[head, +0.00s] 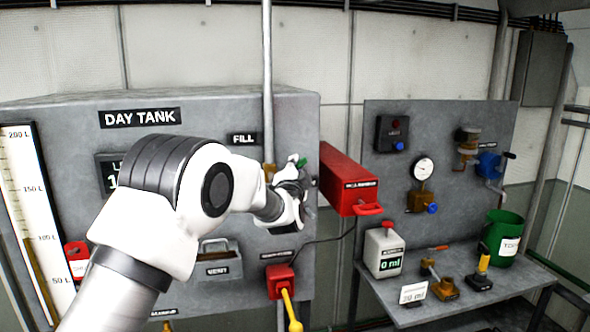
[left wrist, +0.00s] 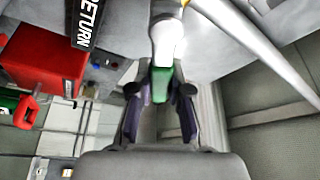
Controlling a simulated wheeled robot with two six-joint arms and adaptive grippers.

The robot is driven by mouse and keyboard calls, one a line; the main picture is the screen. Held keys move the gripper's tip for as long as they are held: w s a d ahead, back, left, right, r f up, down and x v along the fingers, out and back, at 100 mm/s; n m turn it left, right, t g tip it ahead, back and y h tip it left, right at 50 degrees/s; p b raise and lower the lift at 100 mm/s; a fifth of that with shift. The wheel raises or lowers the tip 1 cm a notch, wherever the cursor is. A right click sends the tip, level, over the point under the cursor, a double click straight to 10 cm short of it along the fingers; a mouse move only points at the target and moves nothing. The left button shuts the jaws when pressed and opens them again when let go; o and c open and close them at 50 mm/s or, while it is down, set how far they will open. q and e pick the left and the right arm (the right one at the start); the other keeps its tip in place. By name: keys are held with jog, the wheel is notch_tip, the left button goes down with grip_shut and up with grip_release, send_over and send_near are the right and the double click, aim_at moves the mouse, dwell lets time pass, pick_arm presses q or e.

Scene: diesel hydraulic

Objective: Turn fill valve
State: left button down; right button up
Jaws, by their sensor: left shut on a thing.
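The FILL label (head: 244,139) is on the grey day tank panel (head: 215,115), beside a vertical pipe (head: 267,70). The fill valve's green handle (head: 301,163) shows just past my left gripper (head: 292,185), which covers most of the valve. In the left wrist view, the green handle (left wrist: 161,84) sits between the two dark fingers of my left gripper (left wrist: 160,98), which is shut on it. My right gripper is in neither view.
A red box (head: 347,180) juts out just right of my left gripper.

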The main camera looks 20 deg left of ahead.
pick_arm(q)
jog(key=shift+d, duration=0.1)
jog(key=c, duration=1.2)
grip_release()
jog(key=shift+c, duration=0.2)
jog(key=shift+o, duration=0.8)
jog(key=shift+d, duration=0.2)
jog(key=shift+s, duration=0.1)
jog(key=shift+s, duration=0.2)
jog(key=v, duration=1.1)
jog(key=shift+s+d, duration=0.15)
jog(key=shift+s, duration=0.05)
jog(key=shift+f, duration=0.1)
